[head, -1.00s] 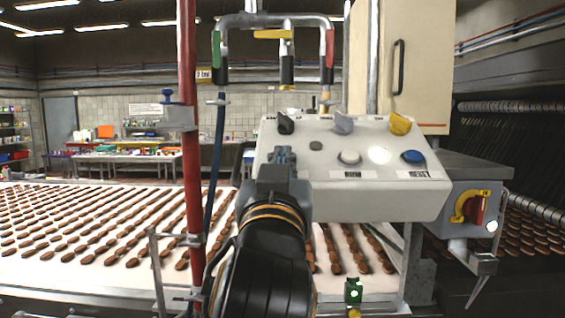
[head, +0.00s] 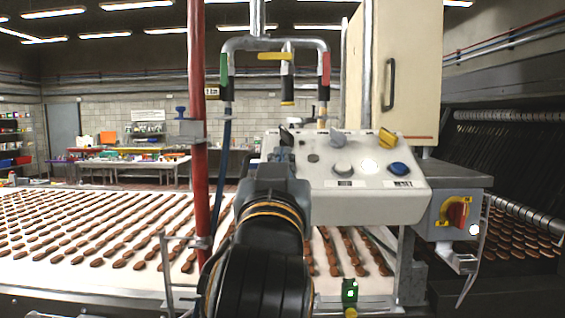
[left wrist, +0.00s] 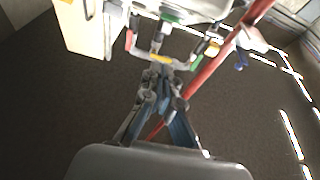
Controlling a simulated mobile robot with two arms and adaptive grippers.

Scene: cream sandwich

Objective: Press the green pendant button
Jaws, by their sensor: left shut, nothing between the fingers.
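The pale control box (head: 365,207) hangs ahead with knobs and buttons on its sloping face. My left gripper (head: 281,150) is in front of the box's left part and hides what is behind it there. No green button shows on the visible part of the face. In the left wrist view a green piece (left wrist: 171,18) shows by the pale box's edge, beyond the fingertips. My left gripper (left wrist: 158,70) is shut and empty there. Whether it touches anything cannot be told. The right gripper is out of view.
A red pipe (head: 198,150) stands left of my arm. Green, yellow and red valve handles (head: 272,57) hang above. A small green box with a light (head: 349,291) is below. A red and yellow switch (head: 457,211) is at right. A conveyor (head: 20,270) carries brown biscuits.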

